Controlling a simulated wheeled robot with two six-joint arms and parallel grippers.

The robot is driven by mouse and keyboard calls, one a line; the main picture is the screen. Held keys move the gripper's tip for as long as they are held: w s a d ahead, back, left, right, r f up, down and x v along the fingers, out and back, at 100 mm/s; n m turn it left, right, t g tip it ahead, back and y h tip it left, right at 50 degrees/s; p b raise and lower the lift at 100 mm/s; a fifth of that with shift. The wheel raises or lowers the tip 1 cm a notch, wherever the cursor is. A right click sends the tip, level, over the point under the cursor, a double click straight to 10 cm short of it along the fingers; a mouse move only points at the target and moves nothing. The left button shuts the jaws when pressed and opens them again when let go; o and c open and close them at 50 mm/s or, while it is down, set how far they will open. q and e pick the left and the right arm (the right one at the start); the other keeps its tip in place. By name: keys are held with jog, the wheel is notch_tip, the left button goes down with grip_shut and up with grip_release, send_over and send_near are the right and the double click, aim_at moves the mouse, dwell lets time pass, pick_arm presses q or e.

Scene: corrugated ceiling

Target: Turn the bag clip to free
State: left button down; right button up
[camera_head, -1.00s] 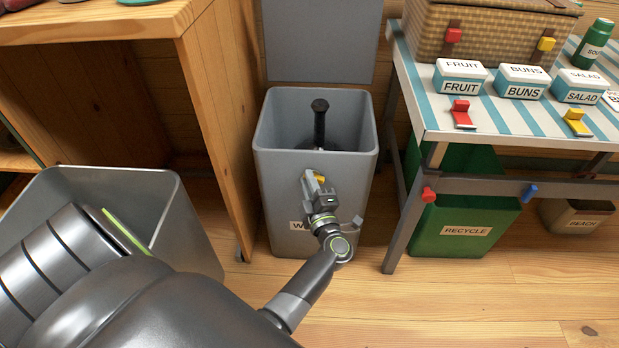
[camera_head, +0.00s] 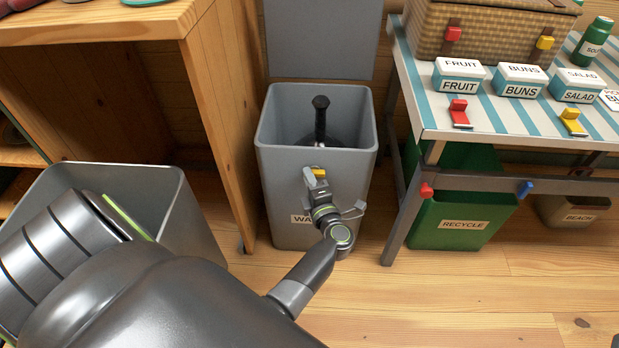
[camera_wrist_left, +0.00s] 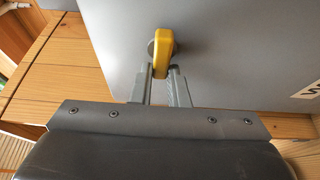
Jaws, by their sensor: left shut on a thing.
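The yellow bag clip (camera_head: 318,172) sits on the front wall of the grey waste bin (camera_head: 352,190). In the left wrist view the clip (camera_wrist_left: 163,52) is a rounded yellow lever on a round mount, standing roughly upright with a slight tilt. My left gripper (camera_head: 314,176) is at the clip. Its two fingers (camera_wrist_left: 163,72) are on either side of the clip's lower end and shut on it. My right gripper is not in view.
The bin holds a black-handled thing (camera_head: 321,118), and its lid (camera_head: 322,40) stands open behind. A wooden desk (camera_head: 222,130) is on the left, a striped table (camera_head: 480,122) on the right. A green recycle bin (camera_head: 462,225) stands below the table. A grey open bin (camera_head: 190,215) is at lower left.

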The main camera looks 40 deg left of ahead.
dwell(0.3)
pick_arm(q)
jog(key=c, duration=1.4)
grip_release()
jog(key=shift+d, duration=0.1)
